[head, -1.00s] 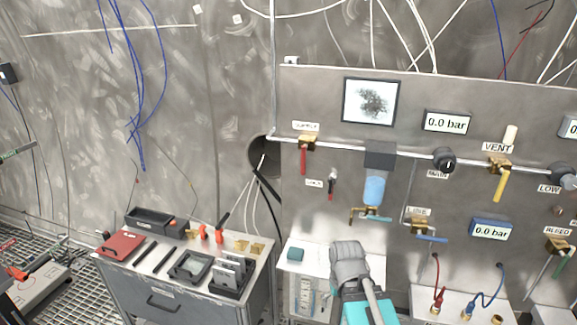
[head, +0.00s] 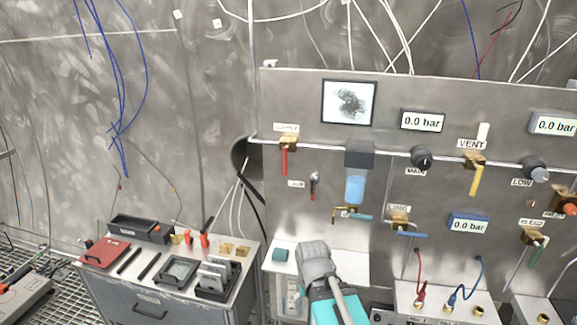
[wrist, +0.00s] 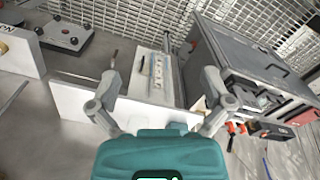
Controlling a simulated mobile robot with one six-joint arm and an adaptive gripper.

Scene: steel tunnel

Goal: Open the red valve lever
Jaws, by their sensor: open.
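The red lever (head: 284,161) hangs straight down from a brass valve (head: 288,143) under a label at the left end of the panel's pipe. A smaller red-tipped handle (head: 314,188) hangs lower and to the right. In the wrist view my gripper (wrist: 162,88) is open, its grey fingers spread wide with nothing held. It points down toward a white shelf (wrist: 78,103), away from the lever, which is not in that view. In the head view my arm shows low in front of the panel, below and right of the red lever.
The panel also carries a yellow lever (head: 476,180), a blue lever (head: 412,234) and a filter bowl (head: 356,188). The display (head: 422,121) reads 0.0 bar. A tool cabinet (head: 165,300) stands at left. The panel face around the red lever is clear.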

